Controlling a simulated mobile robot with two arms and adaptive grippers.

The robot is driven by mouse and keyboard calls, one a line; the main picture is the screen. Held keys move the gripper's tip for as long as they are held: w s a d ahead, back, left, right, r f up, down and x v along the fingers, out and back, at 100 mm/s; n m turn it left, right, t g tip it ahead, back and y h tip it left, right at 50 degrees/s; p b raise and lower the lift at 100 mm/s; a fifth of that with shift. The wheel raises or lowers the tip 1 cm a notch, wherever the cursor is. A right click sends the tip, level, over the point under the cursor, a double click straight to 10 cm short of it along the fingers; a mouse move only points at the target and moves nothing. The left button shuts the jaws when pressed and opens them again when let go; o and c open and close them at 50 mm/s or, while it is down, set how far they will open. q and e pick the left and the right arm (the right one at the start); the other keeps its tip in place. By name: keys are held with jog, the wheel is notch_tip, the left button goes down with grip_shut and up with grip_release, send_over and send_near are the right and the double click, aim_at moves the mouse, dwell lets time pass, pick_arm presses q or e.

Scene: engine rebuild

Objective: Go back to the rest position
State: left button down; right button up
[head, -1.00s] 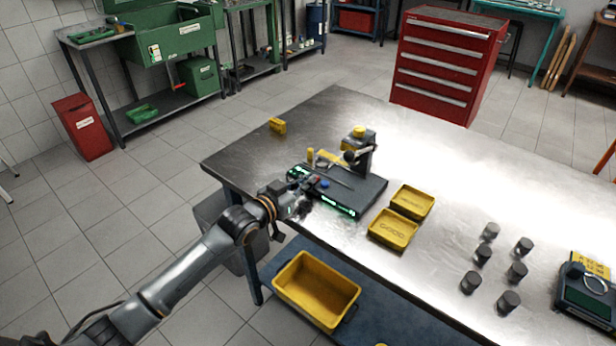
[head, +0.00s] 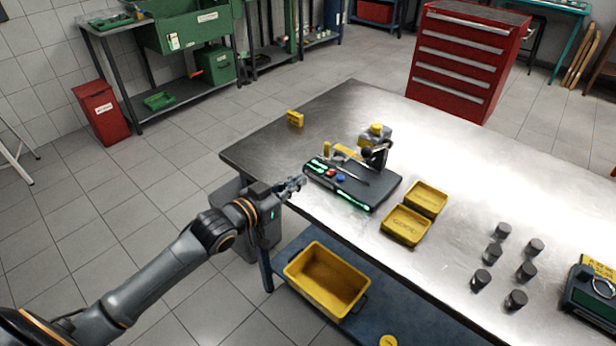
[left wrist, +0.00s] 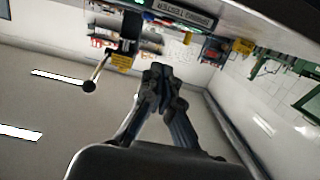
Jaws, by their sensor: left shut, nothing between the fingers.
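My left gripper (head: 293,187) is shut and empty at the left edge of the metal workbench (head: 270,140), just beside the dark test device (head: 385,193) with lit green strips, a red button and a blue button. In the left wrist view my left gripper's fingers (left wrist: 160,82) are together with nothing between them. The device's front panel (left wrist: 180,12) shows upside down at the top of that view. My right gripper is in neither view.
Two yellow trays (head: 403,239) and several dark cylinders (head: 493,252) stand on the bench. A yellow bin (head: 297,272) sits on the blue lower shelf (head: 400,318). A red drawer cabinet (head: 462,60) stands behind. Floor at left is open.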

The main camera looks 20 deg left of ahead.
pick_arm(q)
jog(key=s+d+f+g+y, duration=0.2)
jog(key=s+f+g, duration=0.1)
jog(key=s+f, duration=0.35)
jog(key=s+d+f+g+y, duration=0.1)
jog(key=s+d+f+g, duration=0.1)
jog(key=s+f, duration=0.4)
jog(key=s+f+n+g+y, duration=0.1)
jog(key=s+f+g, duration=0.15)
jog(key=s, duration=0.65)
jog(key=s+f+n+g+y, duration=0.15)
jog(key=s+g, duration=0.25)
jog(key=s, duration=0.5)
notch_tip(320, 180, down, 27)
jog(key=s+g, duration=0.2)
jog(key=s, duration=0.1)
jog(key=s+a+f, duration=0.1)
jog(key=s+f, duration=0.6)
jog(key=s+a+f, duration=0.2)
jog(key=s+f, duration=0.5)
jog(key=s, duration=0.1)
jog(key=shift+s+a+f+m+g, duration=0.25)
jog(key=shift+a+f+m+g, duration=0.1)
jog(key=shift+m, duration=0.1)
